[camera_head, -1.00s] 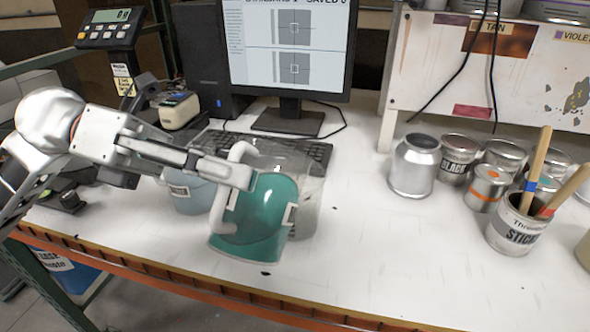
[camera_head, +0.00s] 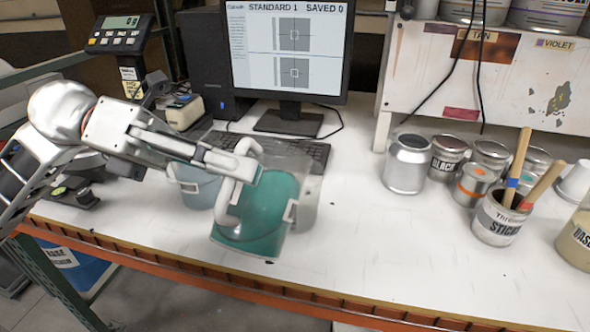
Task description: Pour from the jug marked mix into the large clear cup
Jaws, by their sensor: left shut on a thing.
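A clear jug with teal liquid (camera_head: 262,212) is tilted to the right, its handle (camera_head: 232,188) on its left side. My left gripper (camera_head: 250,172) is shut on the handle. A small pale label shows on the jug's right side, too small to read. A greyish clear vessel (camera_head: 308,208), possibly the large clear cup, stands right behind the jug and is mostly hidden by it. I cannot tell whether the jug's rim is over it, and no stream of liquid shows. My right gripper is not in view.
A bluish tub (camera_head: 193,186) stands left of the jug. A monitor (camera_head: 287,50) and keyboard (camera_head: 310,152) are behind. A silver can (camera_head: 407,165), several smaller tins and a stick tin (camera_head: 497,222) stand at right. The white bench (camera_head: 375,255) is clear at front centre.

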